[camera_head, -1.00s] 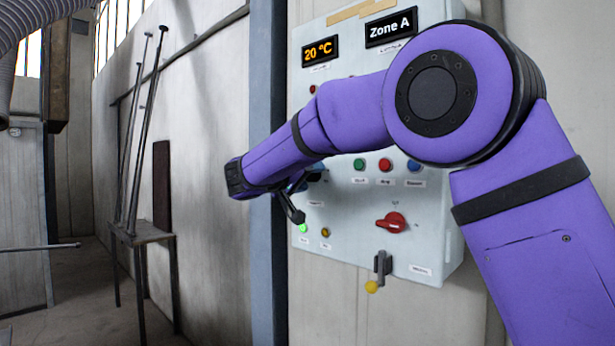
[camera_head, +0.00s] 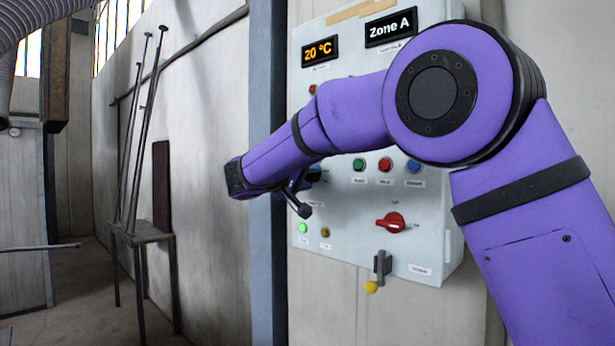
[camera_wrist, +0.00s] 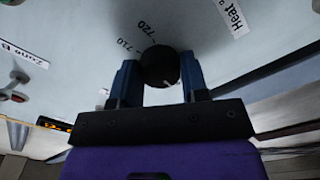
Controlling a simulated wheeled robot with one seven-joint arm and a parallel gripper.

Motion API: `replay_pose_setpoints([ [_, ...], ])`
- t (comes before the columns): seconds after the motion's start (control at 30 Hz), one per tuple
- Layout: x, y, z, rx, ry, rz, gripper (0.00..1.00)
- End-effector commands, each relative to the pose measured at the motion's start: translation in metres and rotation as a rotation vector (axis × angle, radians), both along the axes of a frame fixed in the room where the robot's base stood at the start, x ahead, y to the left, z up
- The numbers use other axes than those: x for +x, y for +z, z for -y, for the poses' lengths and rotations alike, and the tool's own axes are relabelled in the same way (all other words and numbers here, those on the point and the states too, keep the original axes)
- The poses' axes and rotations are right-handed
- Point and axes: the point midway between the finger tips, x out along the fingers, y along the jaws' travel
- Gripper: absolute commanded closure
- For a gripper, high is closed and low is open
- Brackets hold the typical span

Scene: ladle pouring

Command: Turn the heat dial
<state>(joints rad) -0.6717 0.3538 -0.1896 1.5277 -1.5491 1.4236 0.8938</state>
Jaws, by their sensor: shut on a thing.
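The heat dial (camera_wrist: 160,66) is a round black knob with a short white mark, seen in the wrist view below the printed numbers 710 and 720. A "Heat" label (camera_wrist: 232,17) is at its upper right. My gripper (camera_wrist: 159,68) has one blue finger on each side of the dial and is shut on it. In the head view my purple arm reaches to the left side of the control panel (camera_head: 340,225) and hides the dial. The temperature display (camera_head: 319,50) on the panel reads 20 °C.
The panel also bears a "Zone A" display (camera_head: 391,27), green, red and blue buttons, a red rotary switch (camera_head: 392,222) and a small lever with a yellow knob (camera_head: 371,287). A metal stand with rods (camera_head: 142,236) is at the left by the wall.

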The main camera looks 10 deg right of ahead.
Motion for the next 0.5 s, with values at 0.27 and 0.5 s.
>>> replay_pose_setpoints([
  [0.27,-0.0002,-0.0004,-0.0002,-0.143,0.001,-0.199,0.82],
  [0.5,-0.0002,-0.0002,-0.0003,-0.249,0.0,-0.345,0.82],
])
